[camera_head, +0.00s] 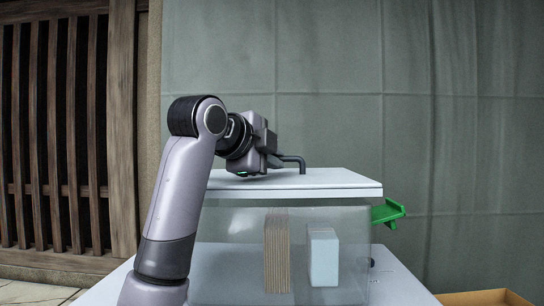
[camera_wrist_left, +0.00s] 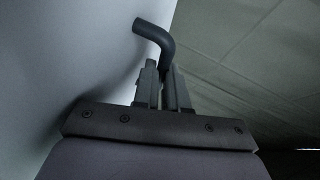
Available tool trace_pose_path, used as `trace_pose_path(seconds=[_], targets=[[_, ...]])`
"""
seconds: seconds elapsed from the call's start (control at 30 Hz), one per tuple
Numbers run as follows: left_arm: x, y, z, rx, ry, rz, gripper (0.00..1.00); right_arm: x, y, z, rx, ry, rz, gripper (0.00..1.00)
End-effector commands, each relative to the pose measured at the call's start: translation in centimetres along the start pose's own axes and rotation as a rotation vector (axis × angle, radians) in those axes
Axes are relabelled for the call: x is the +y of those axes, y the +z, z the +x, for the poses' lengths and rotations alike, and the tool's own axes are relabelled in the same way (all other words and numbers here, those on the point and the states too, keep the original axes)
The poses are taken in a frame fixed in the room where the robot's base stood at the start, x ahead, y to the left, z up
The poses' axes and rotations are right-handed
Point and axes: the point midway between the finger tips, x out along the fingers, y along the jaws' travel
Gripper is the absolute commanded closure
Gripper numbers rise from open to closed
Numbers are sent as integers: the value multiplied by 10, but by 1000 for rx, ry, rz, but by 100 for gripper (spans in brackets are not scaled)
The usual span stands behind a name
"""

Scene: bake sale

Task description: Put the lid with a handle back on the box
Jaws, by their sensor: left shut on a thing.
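The lid (camera_head: 335,182) is a flat pale slab with a dark bent handle (camera_head: 300,160) on top. It lies over the top of the clear box (camera_head: 345,250), roughly level in the head view; I cannot tell whether it rests fully on the rim. My left gripper (camera_head: 277,160) is shut on the handle, just above the lid. In the left wrist view the fingers (camera_wrist_left: 163,88) close around the handle (camera_wrist_left: 153,32), with the pale lid surface (camera_wrist_left: 80,60) to the left. My right gripper is in neither view.
Inside the box stand a brown ridged block (camera_head: 277,255) and a pale blue block (camera_head: 323,258). A green object (camera_head: 388,211) sticks out at the box's right side. A pale table (camera_head: 395,285) is under the box. An orange-brown tray (camera_head: 485,298) is at lower right.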

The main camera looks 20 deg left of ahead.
Motion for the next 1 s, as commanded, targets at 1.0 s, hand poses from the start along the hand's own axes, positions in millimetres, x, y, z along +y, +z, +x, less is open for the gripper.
trace_pose_path(seconds=[1.0], targets=[[24,4,8,0,-2,1,100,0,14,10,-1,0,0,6]])
